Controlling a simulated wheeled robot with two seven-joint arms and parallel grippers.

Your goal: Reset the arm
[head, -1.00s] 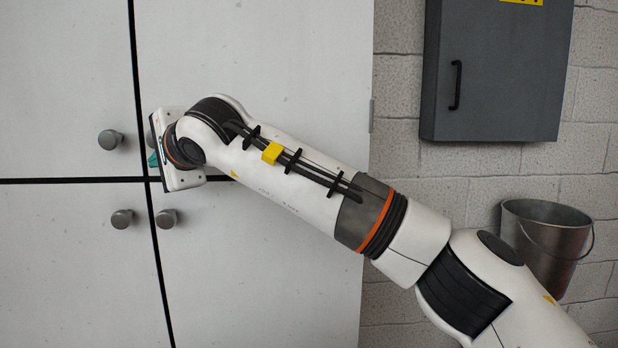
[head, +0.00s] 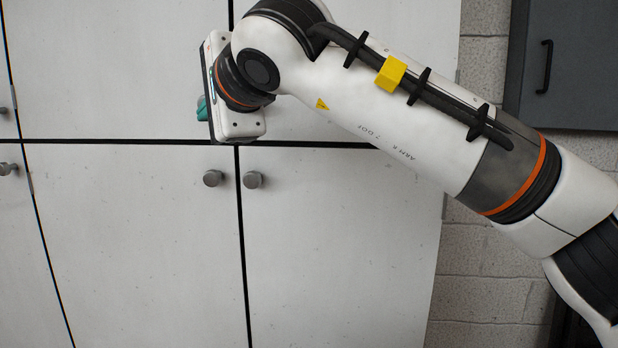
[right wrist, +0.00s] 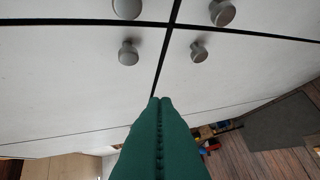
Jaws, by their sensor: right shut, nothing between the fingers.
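My right arm crosses the head view from the lower right to the upper middle. My right gripper shows there as a white housing with a small teal finger part (head: 202,109), in front of the pale cabinet (head: 340,230). In the right wrist view the green fingers (right wrist: 160,102) are together, shut and empty, pointing at the cabinet front. They look apart from the round grey knobs (right wrist: 128,53); the exact gap cannot be told. My left gripper is in neither view.
Round knobs (head: 213,178) stick out from the cabinet doors. A dark grey wall box (head: 575,65) hangs on the block wall at right. In the right wrist view, a wooden floor (right wrist: 270,150) with a grey mat (right wrist: 285,125) and several coloured items lies lower right.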

